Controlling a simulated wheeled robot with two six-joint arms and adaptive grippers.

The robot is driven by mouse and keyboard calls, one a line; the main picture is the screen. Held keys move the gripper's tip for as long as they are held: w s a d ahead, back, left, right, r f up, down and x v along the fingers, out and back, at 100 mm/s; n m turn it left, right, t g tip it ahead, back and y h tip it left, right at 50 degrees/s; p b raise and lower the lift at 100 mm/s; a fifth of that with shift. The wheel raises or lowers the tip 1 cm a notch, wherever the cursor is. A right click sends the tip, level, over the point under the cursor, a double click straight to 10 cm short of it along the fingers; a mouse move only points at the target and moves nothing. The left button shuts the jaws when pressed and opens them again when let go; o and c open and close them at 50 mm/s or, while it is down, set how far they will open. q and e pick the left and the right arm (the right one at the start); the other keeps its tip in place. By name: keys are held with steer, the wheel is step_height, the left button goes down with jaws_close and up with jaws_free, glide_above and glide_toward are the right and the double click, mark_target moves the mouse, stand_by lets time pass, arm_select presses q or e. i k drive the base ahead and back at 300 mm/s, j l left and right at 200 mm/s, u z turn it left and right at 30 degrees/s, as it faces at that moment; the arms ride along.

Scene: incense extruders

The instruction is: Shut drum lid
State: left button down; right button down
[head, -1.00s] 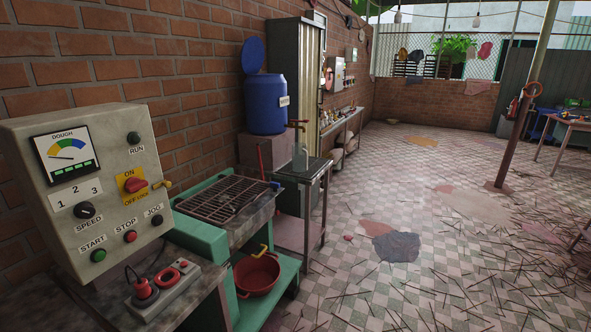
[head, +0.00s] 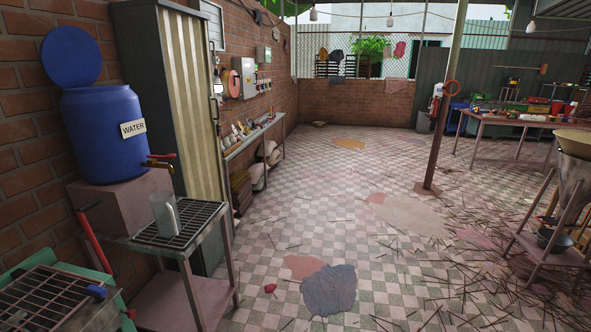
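The blue water drum (head: 103,134) stands upright on a block at the left, with a white WATER label on its side. Its round blue lid (head: 71,55) stands raised, nearly upright, at the drum's back edge, so the drum is open. A tap (head: 158,160) with a red handle sticks out low on the drum's right side. Neither of my grippers is in view.
A clear jug (head: 164,214) stands on a slatted metal stand (head: 182,226) below the tap. A green-framed grate (head: 45,300) is at the lower left. A tall metal cabinet (head: 175,95) stands right behind the drum. The tiled floor (head: 300,235) is open, with scattered sticks at right.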

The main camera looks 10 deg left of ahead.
mark_target(70, 57)
steer(key=i+u, duration=0.1)
steer(key=i, duration=1.3)
steer(key=i+l+u, duration=0.1)
steer(key=i, duration=1.25)
steer(key=i+u, duration=0.8)
steer(key=i+l+u, duration=0.4)
steer(key=i+j, duration=0.05)
steer(key=j, duration=0.05)
